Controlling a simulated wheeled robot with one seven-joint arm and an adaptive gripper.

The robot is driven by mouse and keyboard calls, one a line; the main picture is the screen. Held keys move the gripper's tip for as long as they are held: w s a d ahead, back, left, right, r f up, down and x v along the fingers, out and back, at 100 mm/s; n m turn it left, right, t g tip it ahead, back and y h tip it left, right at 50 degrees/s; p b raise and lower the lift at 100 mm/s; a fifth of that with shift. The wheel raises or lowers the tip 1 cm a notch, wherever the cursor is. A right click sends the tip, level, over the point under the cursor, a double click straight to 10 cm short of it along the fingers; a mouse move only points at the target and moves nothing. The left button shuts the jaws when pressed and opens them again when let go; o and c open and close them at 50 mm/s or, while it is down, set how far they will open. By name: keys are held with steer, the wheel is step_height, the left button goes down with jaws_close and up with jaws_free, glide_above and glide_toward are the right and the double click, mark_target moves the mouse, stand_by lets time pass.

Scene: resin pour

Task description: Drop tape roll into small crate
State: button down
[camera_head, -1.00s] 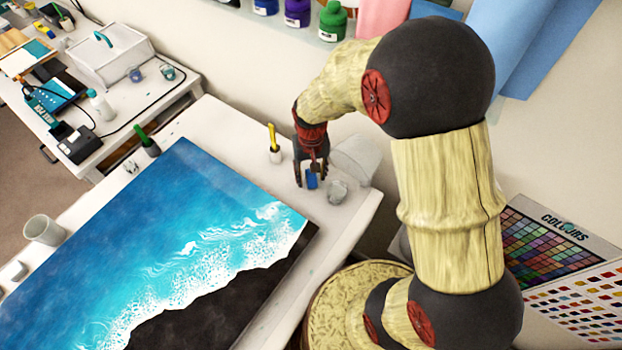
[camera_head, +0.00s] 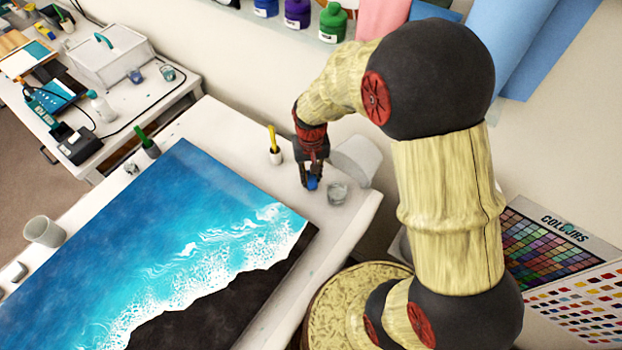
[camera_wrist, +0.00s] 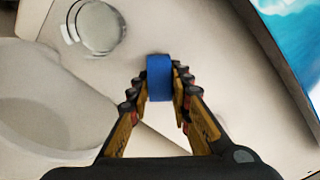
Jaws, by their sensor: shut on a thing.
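My gripper (camera_head: 312,180) is low over the right end of the white work table in the head view. It is shut on the blue tape roll (camera_head: 313,184). In the wrist view, the tape roll (camera_wrist: 159,78) sits upright between the fingertips of my gripper (camera_wrist: 160,88), and its blue outer band faces the camera. I cannot tell whether the roll still touches the table. The small crate cannot be made out for sure in either view; a white box-like container (camera_head: 110,55) with a teal handle stands on the far left table.
A clear cup (camera_head: 338,193) stands close beside the gripper, with a larger whitish bucket (camera_head: 356,160) behind it. A blue wave painting (camera_head: 190,250) fills much of the table. A small pot with a yellow tool (camera_head: 275,152) and a grey cup (camera_head: 43,231) also stand there.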

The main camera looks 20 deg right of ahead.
mark_target(312, 176)
steer(key=shift+r, duration=0.1)
steer(key=shift+r, duration=0.25)
steer(key=r, duration=0.2)
steer(key=r+p, duration=0.1)
steer(key=shift+s+r, duration=0.2)
steer(key=shift+s, duration=0.1)
steer(key=s+r+p, duration=0.2)
steer(key=s+r, duration=0.6)
steer(key=s, duration=0.5)
steer(key=shift+s+r, duration=0.3)
steer(key=shift+r, duration=0.1)
